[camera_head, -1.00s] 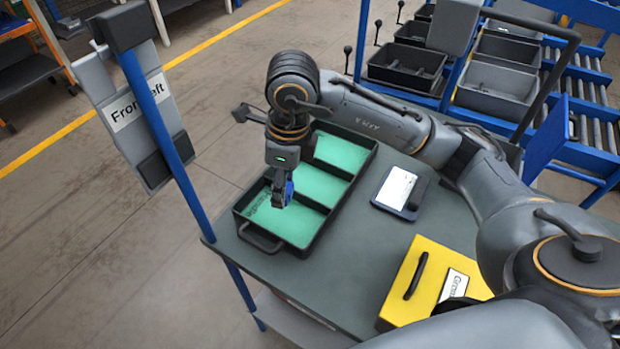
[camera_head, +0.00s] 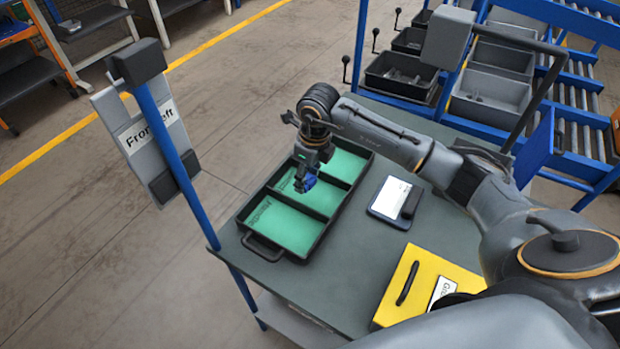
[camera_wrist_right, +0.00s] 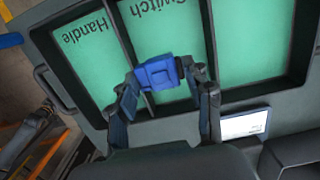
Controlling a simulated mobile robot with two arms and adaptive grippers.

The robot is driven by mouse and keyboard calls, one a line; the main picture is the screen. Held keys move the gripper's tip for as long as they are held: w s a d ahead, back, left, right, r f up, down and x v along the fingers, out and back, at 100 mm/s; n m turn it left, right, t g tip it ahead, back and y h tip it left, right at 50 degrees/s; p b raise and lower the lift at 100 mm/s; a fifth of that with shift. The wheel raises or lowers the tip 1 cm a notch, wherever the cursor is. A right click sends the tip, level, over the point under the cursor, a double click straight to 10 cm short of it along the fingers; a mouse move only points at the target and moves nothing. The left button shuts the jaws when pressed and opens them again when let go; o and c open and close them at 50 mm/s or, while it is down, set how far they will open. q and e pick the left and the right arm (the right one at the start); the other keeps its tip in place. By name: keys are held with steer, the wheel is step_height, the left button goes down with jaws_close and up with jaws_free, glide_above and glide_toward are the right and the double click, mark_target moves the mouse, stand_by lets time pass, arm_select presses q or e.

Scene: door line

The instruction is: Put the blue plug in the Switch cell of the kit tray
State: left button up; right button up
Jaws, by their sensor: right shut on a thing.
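My right gripper (camera_head: 306,184) is shut on the blue plug (camera_wrist_right: 158,73) and holds it over the kit tray (camera_head: 340,208). The black tray has three green-floored cells in a row. In the wrist view the plug is in front of the lower part of the middle cell, marked Switch (camera_wrist_right: 166,35), near the divider beside the Handle cell (camera_wrist_right: 88,60). In the head view the plug shows against the Switch cell (camera_head: 322,198). Its exact height above the floor is hard to tell. My left gripper is not in view.
A white-faced device (camera_head: 391,198) lies right of the tray. A yellow box (camera_head: 420,285) with a black handle sits at the near right of the grey cart top (camera_head: 350,262). A sign on a blue post (camera_head: 152,130) stands left. Grey bins (camera_head: 490,95) are behind.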

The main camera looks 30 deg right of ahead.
mark_target(311, 175)
steer(key=shift+w+d+f, duration=0.4)
steer(key=shift+d+f, duration=0.05)
steer(key=shift+f, duration=0.25)
steer(key=f+p, duration=0.2)
steer(key=shift+w+d+f, duration=0.1)
steer(key=shift+d+f, duration=0.1)
steer(key=shift+f, duration=0.7)
steer(key=shift+f, duration=0.15)
steer(key=o, duration=0.9)
